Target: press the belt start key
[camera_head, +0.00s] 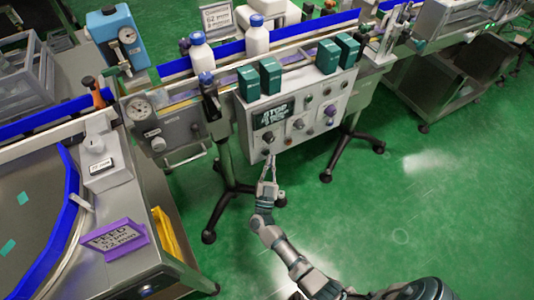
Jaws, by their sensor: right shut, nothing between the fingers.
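The grey control panel (286,132) hangs on the front of the conveyor and carries a dark display with white lettering and several knobs and keys. The labels are too small to tell which is the belt start key. My right gripper (270,163) is shut and empty, with its fingertips pointing up at the panel's lower left edge. I cannot tell whether it touches the panel. My left gripper is not in view.
Green boxes (271,75) stand along the panel's top. White bottles (257,38) stand on the conveyor behind. A grey gauge box (163,123) is left of the panel. A curved table (130,193) with a purple sign (115,240) fills the left. The green floor at right is open.

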